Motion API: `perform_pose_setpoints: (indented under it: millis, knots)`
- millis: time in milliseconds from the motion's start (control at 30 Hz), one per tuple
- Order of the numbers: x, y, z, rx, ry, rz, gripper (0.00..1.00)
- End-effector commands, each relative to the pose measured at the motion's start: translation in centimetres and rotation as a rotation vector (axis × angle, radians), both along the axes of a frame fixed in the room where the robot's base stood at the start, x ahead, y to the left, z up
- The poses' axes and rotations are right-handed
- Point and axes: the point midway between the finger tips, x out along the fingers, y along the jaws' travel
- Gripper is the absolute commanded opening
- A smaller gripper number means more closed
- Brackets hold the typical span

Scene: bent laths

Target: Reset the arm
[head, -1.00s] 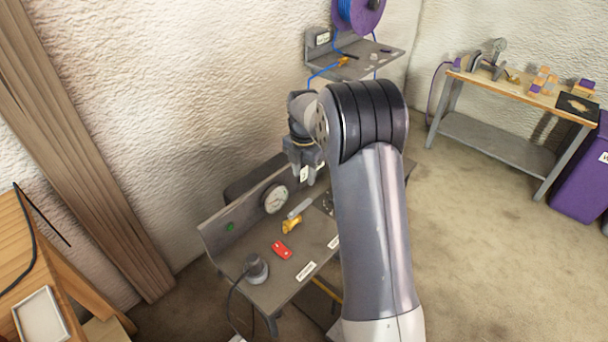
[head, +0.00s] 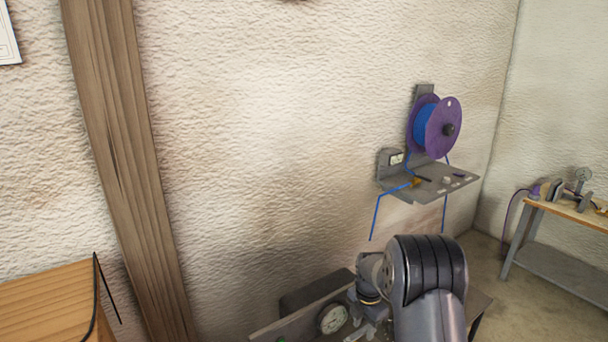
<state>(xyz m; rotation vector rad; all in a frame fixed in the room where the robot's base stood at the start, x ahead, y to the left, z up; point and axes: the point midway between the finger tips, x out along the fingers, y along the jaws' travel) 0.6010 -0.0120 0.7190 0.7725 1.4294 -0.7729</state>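My arm rises at the bottom right of the head view, its thick dark elbow in front of the grey bench. My gripper (head: 368,330) is partly in view at the bottom edge, low over the bench beside the round dial. Its fingers are small and partly cut off, so I cannot tell whether they are open or shut, or whether anything is between them.
The grey bench (head: 285,327) with a round dial (head: 332,318) stands under my arm. A wall shelf (head: 440,184) holds small items below a purple spool (head: 425,125) with blue filament. A wooden table (head: 50,300) is at left, a workbench (head: 575,214) at right.

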Motion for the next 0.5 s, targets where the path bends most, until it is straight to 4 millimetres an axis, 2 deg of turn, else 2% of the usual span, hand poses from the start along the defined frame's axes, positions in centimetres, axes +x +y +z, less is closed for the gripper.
perform_pose_setpoints:
  millis: [500]
  knots:
    - [0.03, 0.01, 0.13, 0.0, 0.0, 0.002, 0.38]
